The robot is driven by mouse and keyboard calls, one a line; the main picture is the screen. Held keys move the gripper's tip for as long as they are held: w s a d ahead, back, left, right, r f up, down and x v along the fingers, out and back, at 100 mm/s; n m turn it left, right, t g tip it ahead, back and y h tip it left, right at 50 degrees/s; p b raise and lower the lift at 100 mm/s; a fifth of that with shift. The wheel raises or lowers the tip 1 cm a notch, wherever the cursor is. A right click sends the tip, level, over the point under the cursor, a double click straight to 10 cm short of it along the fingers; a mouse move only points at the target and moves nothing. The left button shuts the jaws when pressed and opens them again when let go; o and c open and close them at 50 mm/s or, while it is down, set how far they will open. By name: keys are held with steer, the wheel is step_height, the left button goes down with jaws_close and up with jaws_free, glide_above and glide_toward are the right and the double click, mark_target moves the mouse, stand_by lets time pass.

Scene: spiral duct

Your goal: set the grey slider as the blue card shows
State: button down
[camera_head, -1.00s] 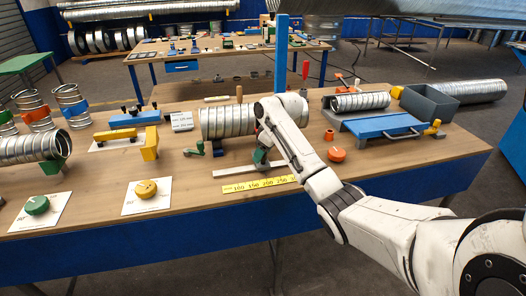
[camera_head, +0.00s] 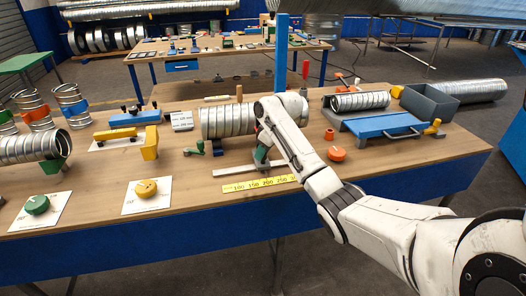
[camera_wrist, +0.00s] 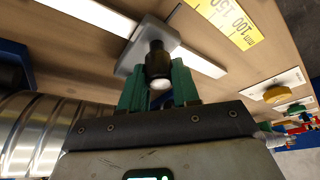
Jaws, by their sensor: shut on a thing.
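The grey slider (camera_wrist: 133,60) sits on a pale straight rail (camera_wrist: 197,60) and carries an upright black knob (camera_wrist: 158,62). The rail also shows in the head view (camera_head: 232,172). My gripper (camera_wrist: 159,88) has its green fingers on either side of the knob, shut on it. In the head view my gripper (camera_head: 262,155) is over the rail, and my arm partly hides the slider. A yellow scale (camera_head: 258,183) lies along the rail's near side; my gripper is roughly level with its middle marks. I cannot make out a blue card; a small white card (camera_head: 181,121) stands behind.
A ribbed metal duct (camera_head: 222,121) lies just behind the rail. An orange knob (camera_head: 337,154) and a blue tray (camera_head: 385,127) are at right. Yellow (camera_head: 146,188) and green (camera_head: 37,205) dials lie at front left.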

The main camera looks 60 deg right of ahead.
steer(key=shift+s+d, duration=1.65)
steer(key=shift+s, duration=0.25)
steer(key=c, duration=0.8)
jaws_free()
steer(key=b+v, duration=0.1)
steer(key=v, duration=1)
steer(key=shift+w, duration=0.1)
